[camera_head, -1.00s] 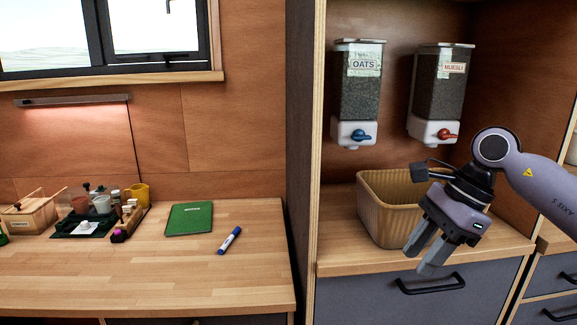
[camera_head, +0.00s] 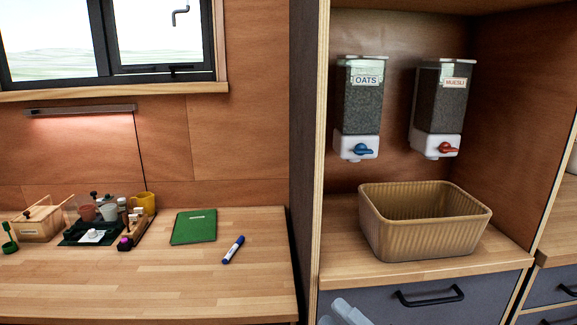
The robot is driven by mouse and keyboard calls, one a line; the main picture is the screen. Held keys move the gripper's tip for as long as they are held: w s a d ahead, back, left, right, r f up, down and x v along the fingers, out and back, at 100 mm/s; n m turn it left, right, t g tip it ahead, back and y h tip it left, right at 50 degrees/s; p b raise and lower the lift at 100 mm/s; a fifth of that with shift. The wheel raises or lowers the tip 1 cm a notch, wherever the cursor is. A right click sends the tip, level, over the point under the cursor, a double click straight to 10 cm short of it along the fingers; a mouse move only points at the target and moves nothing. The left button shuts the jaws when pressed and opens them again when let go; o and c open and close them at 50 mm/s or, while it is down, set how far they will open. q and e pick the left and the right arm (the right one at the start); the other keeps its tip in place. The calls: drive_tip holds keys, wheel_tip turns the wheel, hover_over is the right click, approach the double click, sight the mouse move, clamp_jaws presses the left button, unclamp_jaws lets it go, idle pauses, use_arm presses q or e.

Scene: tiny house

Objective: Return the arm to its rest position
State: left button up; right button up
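My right gripper (camera_head: 338,313) shows only as grey fingertips at the bottom edge, in front of the drawer below the shelf. The two fingertips are apart with nothing between them. The rest of the gripper and its arm are out of frame. My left gripper is not in view.
A ribbed tan basket (camera_head: 420,238) stands on the wooden shelf, below the oats dispenser (camera_head: 361,105) and the muesli dispenser (camera_head: 440,105). A green notebook (camera_head: 194,227) and a blue marker (camera_head: 233,249) lie on the left counter (camera_head: 170,280). A dark drawer handle (camera_head: 430,296) juts out.

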drive_tip(key=s+d+f+m+g+h, duration=0.1)
drive_tip(key=s+d+f+m+h, duration=0.3)
drive_tip(key=f+m, duration=0.3)
drive_tip(key=s+d+f+m+g+h+p, duration=0.1)
drive_tip(key=s+d+f+m+h, duration=0.3)
drive_tip(key=s+f+m, duration=0.3)
drive_tip(key=s+d+f+m+g+h, duration=0.2)
drive_tip(key=s+d+f+m+h, duration=0.2)
drive_tip(key=s+f+m+h, duration=0.2)
wheel_tip(320, 180, down, 4)
drive_tip(key=m, duration=0.2)
drive_tip(key=shift+r+m+p, duration=0.2)
drive_tip(key=shift+m+p, duration=0.1)
drive_tip(key=shift+p, duration=0.1)
